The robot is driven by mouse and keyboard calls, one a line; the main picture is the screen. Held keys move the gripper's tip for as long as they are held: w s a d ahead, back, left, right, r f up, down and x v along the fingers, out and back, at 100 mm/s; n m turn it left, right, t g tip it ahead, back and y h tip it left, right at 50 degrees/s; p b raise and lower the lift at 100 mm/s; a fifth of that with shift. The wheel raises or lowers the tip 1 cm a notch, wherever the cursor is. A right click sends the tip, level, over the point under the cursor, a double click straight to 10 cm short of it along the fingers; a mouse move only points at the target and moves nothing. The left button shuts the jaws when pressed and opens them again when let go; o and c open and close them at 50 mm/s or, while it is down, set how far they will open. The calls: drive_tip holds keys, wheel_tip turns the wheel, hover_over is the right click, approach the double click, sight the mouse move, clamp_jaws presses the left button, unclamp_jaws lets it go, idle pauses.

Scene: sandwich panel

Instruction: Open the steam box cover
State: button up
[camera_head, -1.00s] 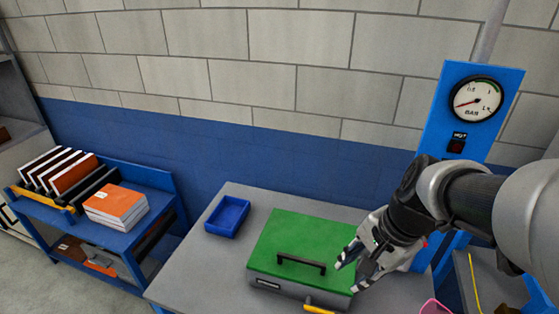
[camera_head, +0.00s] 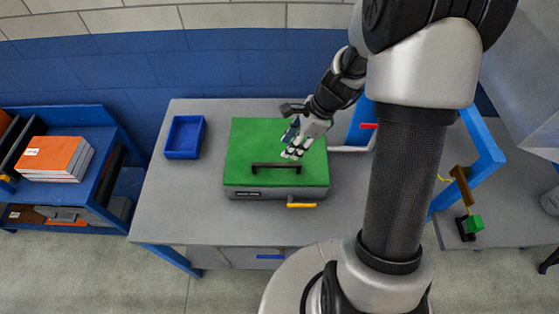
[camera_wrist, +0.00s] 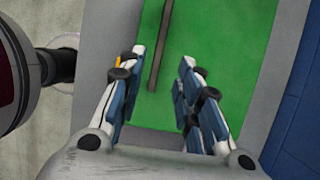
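The steam box is a grey box with a green cover (camera_head: 245,140) on the grey table, and the cover lies flat and closed. A black bar handle (camera_head: 275,166) runs along the cover's front part. A yellow latch-like lever (camera_head: 301,205) sticks out at the box's lower right front. My gripper (camera_head: 292,152) is over the cover, behind and right of the handle's middle. In the wrist view, my gripper (camera_wrist: 165,72) has its two fingers apart with green cover between them. The handle (camera_wrist: 160,45) shows ahead, close to the left finger. Nothing is held.
An empty-looking blue tray (camera_head: 184,138) sits on the table (camera_head: 195,215) left of the box. A blue shelf with orange books (camera_head: 52,154) stands at the left. A blue frame (camera_head: 483,150) stands right of the box. The table's front left is clear.

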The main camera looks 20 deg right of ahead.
sight(277, 164)
drive_tip(key=b+x, duration=0.2)
drive_tip(key=x, duration=0.7)
drive_tip(key=shift+a+f, duration=0.1)
drive_tip(key=shift+c, duration=0.3)
clamp_jaws()
